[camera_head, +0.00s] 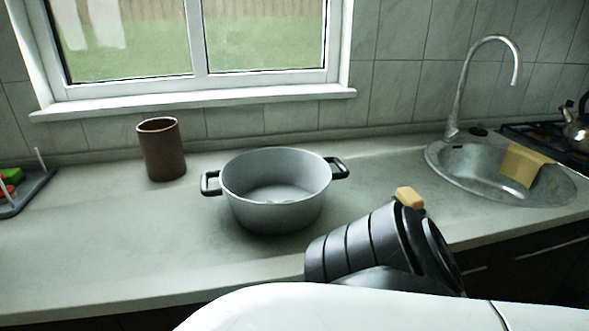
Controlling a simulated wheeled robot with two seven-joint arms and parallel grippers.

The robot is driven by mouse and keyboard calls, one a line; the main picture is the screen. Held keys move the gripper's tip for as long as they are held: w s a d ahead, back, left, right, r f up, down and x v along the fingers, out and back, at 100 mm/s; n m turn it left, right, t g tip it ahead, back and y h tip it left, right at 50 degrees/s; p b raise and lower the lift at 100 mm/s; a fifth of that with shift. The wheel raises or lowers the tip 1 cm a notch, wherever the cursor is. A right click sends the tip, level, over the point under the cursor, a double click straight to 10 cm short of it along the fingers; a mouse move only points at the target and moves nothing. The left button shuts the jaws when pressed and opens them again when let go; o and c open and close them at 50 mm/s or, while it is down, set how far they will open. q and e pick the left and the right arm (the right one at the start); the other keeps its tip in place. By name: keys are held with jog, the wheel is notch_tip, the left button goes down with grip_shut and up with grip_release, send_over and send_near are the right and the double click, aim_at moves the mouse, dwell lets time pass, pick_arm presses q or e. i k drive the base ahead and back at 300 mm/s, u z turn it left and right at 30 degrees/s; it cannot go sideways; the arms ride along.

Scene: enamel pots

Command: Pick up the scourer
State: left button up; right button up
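The scourer (409,197) is a small block, orange-yellow on top with a dark green underside. It shows on the counter, right of the grey pot and left of the sink. Its lower part is partly hidden behind a black ribbed section of my arm, which fills the lower middle with a white arm link in front. From this view I cannot tell whether the arm touches the scourer. No fingers of either gripper show.
A grey two-handled pot (275,190) stands mid-counter. A brown cup (161,149) stands left of it. A dish rack (28,194) is at the far left. At right are a sink (455,168) with a tap (462,90) and yellow cloth (523,165). The left front counter is clear.

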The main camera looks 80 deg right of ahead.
aim_at(407, 196)
jog(key=k, duration=1.1)
jog(key=z, duration=0.15)
